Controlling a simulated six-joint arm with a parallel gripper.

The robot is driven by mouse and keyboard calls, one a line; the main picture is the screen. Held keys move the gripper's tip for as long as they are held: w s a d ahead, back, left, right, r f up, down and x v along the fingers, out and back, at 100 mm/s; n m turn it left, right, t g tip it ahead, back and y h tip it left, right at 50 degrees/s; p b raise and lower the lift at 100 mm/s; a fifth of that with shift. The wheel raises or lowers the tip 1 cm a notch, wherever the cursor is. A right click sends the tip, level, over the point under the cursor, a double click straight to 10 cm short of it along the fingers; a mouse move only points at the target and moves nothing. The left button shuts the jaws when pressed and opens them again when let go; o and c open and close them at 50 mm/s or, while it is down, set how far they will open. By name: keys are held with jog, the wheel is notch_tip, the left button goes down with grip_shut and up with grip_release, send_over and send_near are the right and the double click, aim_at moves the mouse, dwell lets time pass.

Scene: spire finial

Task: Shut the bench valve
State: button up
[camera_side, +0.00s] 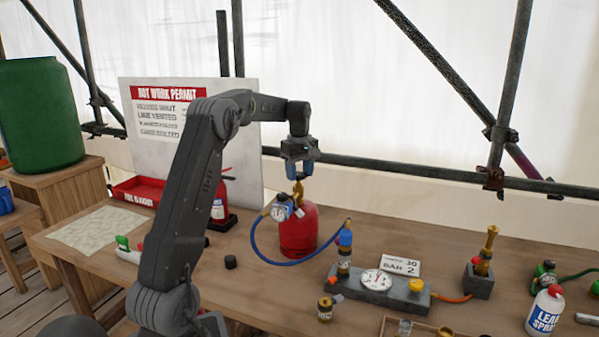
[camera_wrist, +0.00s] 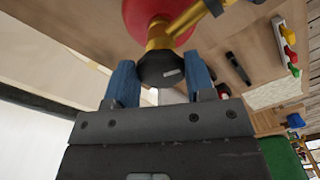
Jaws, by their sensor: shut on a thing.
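A red gas bottle (camera_side: 298,238) stands upright on the bench with a brass valve (camera_side: 298,190) on top. In the wrist view the brass valve (camera_wrist: 160,34) ends in a dark round knob (camera_wrist: 162,69). My gripper (camera_side: 300,176) is at the top of this valve, pointing down. Its blue fingers (camera_wrist: 161,82) are on either side of the knob, shut on it. A grey block (camera_side: 400,297) with a blue-topped fitting (camera_side: 345,250) and a dial gauge (camera_side: 377,280) stands right of the bottle.
A blue hose (camera_side: 280,262) loops from the regulator to the blue-topped fitting. A card (camera_side: 400,267) stands behind the gauge. A red tray and extinguisher (camera_side: 220,205) are left.

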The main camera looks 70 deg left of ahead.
jog(key=m, duration=0.3)
jog(key=shift+s+m, duration=0.1)
jog(key=shift+m, duration=0.3)
jog(key=m, duration=0.3)
jog(key=shift+m, duration=0.3)
jog(key=m, duration=0.6)
jog(key=shift+s+a, duration=0.15)
jog(key=shift+m, duration=0.4)
jog(key=o, duration=0.9)
jog(key=shift+r, duration=6.95)
